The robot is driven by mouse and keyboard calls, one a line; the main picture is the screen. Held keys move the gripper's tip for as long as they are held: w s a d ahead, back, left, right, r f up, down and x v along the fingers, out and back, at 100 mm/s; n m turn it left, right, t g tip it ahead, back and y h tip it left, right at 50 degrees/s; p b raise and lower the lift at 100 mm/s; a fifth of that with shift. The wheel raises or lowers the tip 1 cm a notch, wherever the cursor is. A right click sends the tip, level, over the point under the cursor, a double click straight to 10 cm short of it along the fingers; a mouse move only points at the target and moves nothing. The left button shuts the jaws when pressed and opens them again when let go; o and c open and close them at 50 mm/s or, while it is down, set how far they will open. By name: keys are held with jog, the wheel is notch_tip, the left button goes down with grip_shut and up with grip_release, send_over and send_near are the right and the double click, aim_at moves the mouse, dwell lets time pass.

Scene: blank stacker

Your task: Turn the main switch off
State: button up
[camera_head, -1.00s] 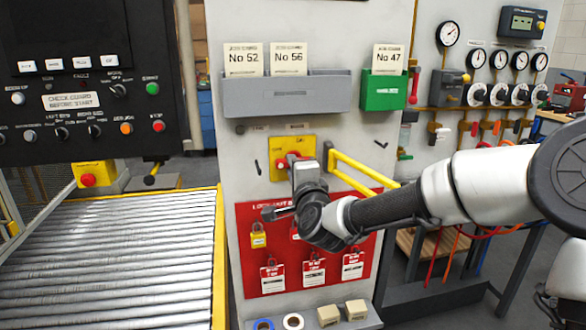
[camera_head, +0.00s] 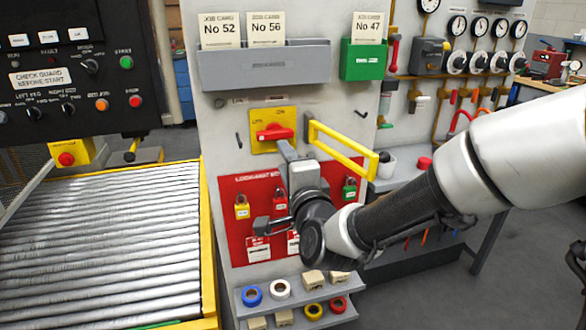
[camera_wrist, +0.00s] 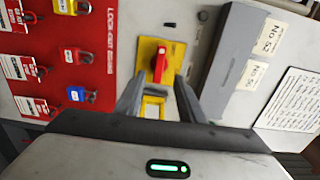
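The main switch is a yellow plate (camera_head: 259,146) with a red handle (camera_head: 274,132) on the grey panel. The handle lies about level across the plate, and its small markings are too blurred to read surely. In the wrist view, which is turned sideways, the red handle (camera_wrist: 160,62) stands out beyond my fingertips. My gripper (camera_head: 287,151) is just below and in front of the switch. In the wrist view, my gripper (camera_wrist: 158,88) has its two fingers apart with nothing between them, clear of the handle. The lower plate is partly hidden by my gripper.
A yellow bar frame (camera_head: 340,147) juts out right of the switch. Below is the red lockout board (camera_head: 233,190) with padlocks and tags. Above hang a grey card holder (camera_head: 264,68) and a green one (camera_head: 363,66). A shelf (camera_head: 265,309) with tape rolls sits below.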

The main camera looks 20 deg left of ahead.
jog(key=p+v, duration=0.1)
jog(key=v, duration=0.5)
